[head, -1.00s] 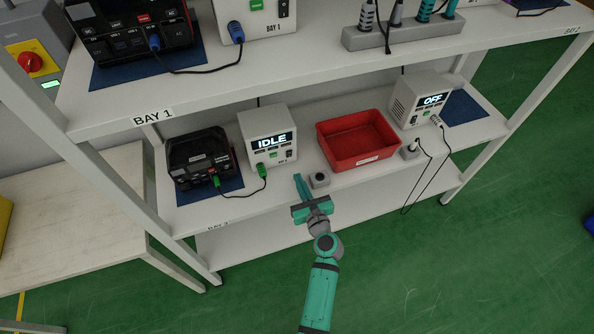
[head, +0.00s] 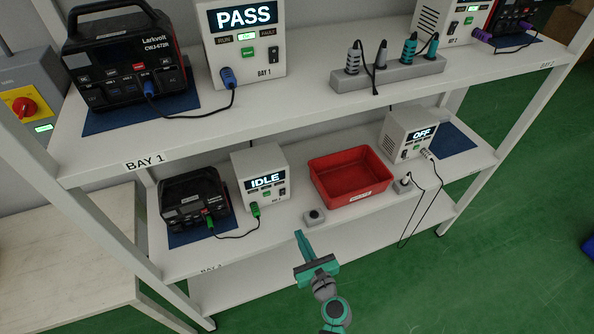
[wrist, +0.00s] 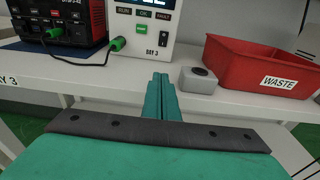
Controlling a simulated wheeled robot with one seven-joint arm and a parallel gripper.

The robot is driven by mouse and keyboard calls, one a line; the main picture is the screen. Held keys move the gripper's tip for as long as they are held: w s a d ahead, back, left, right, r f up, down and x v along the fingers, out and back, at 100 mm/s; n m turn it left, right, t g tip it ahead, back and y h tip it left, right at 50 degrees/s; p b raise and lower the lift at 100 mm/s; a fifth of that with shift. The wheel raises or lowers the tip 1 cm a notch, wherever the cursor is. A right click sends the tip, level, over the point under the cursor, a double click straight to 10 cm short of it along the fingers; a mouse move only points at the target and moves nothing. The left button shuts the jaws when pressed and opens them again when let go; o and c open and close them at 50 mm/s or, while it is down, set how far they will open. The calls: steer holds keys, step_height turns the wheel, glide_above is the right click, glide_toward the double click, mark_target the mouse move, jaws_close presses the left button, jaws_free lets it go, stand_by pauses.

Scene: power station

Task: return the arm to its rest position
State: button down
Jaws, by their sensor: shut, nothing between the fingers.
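My gripper (head: 302,246) is at the end of my teal arm, in front of the lower shelf's front edge, below the small grey button box (head: 314,216) in the head view. Its teal fingers are together with nothing between them, and they also show in the wrist view (wrist: 161,98). In the wrist view the fingers point toward the shelf, below the white tester (wrist: 143,28) and left of the grey button box (wrist: 198,80). The gripper looks apart from the shelf and everything on it.
The lower shelf (head: 275,222) holds a black power unit (head: 190,198), a tester reading IDLE (head: 262,180), a red waste bin (head: 350,178) and a tester reading OFF (head: 408,135). Loose cables hang at its right.

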steer(key=shift+s, duration=0.1)
steer(key=s+f+n+g+h, duration=0.1)
steer(key=s+f+n+h, duration=0.1)
steer(key=s+n, duration=0.65)
steer(key=s+f+n+g+h, duration=0.1)
steer(key=s+f+n+h, duration=0.3)
steer(key=s, duration=0.7)
steer(key=s+a+r+n, duration=0.2)
steer(key=s+r+n, duration=0.6)
steer(key=n, duration=0.2)
steer(key=s+a+r+n+t, duration=0.1)
steer(key=s+a+r+n, duration=0.1)
steer(key=s+r+n, duration=0.6)
steer(key=shift+r+n+t+y, duration=0.3)
steer(key=shift+r+n+y, duration=0.1)
steer(key=shift+r+n, duration=0.5)
steer(key=shift+w+a+f, duration=0.1)
steer(key=shift+f, duration=0.05)
